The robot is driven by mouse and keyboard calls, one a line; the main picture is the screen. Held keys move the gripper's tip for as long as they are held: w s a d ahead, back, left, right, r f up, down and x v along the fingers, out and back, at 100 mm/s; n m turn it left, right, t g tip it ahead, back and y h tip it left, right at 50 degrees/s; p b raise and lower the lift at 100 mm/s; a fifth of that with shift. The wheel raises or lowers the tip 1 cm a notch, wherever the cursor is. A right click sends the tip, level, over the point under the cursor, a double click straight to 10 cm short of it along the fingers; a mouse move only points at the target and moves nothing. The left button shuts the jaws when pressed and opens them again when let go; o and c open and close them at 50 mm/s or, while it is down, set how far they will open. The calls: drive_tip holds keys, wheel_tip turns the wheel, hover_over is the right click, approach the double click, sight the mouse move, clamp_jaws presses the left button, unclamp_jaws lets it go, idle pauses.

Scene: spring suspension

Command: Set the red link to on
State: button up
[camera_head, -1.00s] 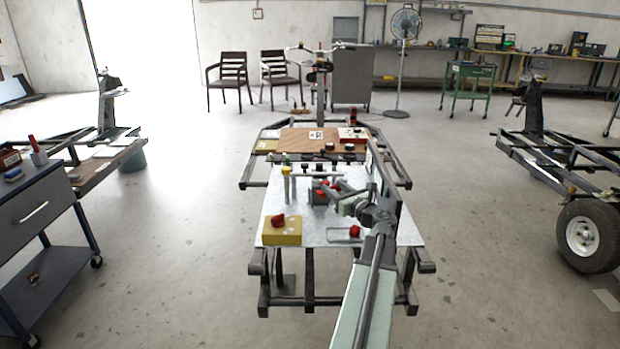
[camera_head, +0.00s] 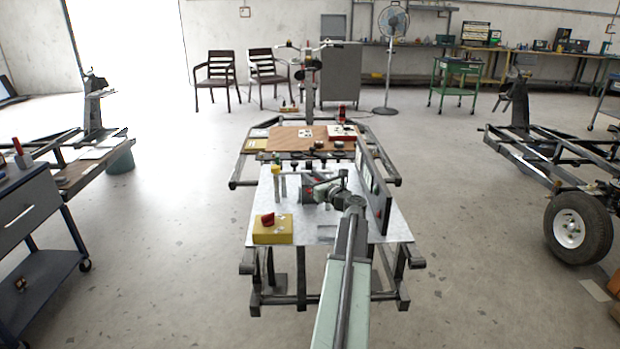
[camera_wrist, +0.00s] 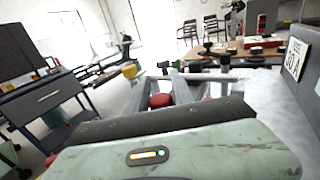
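My gripper (camera_head: 318,188) is over the metal-topped bench (camera_head: 230,236), at the end of my outstretched arm. In the wrist view its two grey fingers (camera_wrist: 163,88) are apart. A red rounded piece (camera_wrist: 160,100) shows between them; I cannot tell whether they touch it, or whether it is part of the red link. A yellow box with a red knob (camera_head: 267,219) sits at the bench's near left. A small grey plate (camera_head: 326,234) lies beside my arm, which hides the bench to its right. No on marking for the link is readable.
A dark upright panel (camera_head: 376,185) stands along the bench's right side, close to my arm. Yellow-topped posts (camera_head: 276,172) stand left of my gripper. A wooden board (camera_head: 290,139) with a white-and-red box (camera_head: 342,132) lies beyond.

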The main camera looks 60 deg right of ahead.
clamp_jaws()
idle(1.2)
